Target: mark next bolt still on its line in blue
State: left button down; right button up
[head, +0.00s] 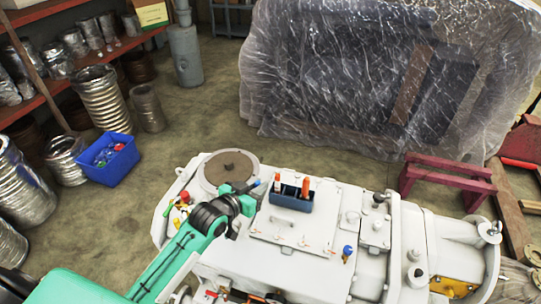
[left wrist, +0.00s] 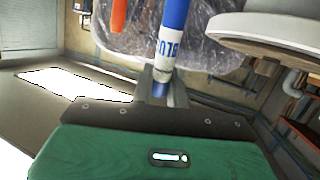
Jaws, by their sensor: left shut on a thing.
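My left gripper (head: 248,190) is shut on a blue marker (head: 254,184) above the white machine (head: 225,262), left of the blue holder. In the left wrist view the gripper (left wrist: 163,88) grips the marker (left wrist: 171,35), which has a white band with blue lettering, partly cut off. A blue-topped fitting (head: 347,250) stands at the right side of the machine's cover plate (head: 300,228). My right gripper does not show.
The blue holder (head: 290,201) on the machine holds orange-topped markers (head: 305,186). A round brown-topped cap (head: 230,167) is behind my left gripper. A blue bin (head: 110,160) stands on the floor at left. A plastic-wrapped crate (head: 370,80) stands behind.

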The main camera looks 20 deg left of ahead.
pick_arm(q)
jog(key=shift+s+a+f, duration=0.25)
jog(key=shift+s+f, duration=0.15)
jog(key=shift+s, duration=0.15)
jog(key=shift+r+p, duration=0.1)
jog(key=shift+p, duration=0.25)
jog(key=shift+f+b, duration=1.2)
jog(key=shift+f, duration=1.3)
jog(key=shift+r, duration=0.1)
jog(key=shift+f, duration=0.65)
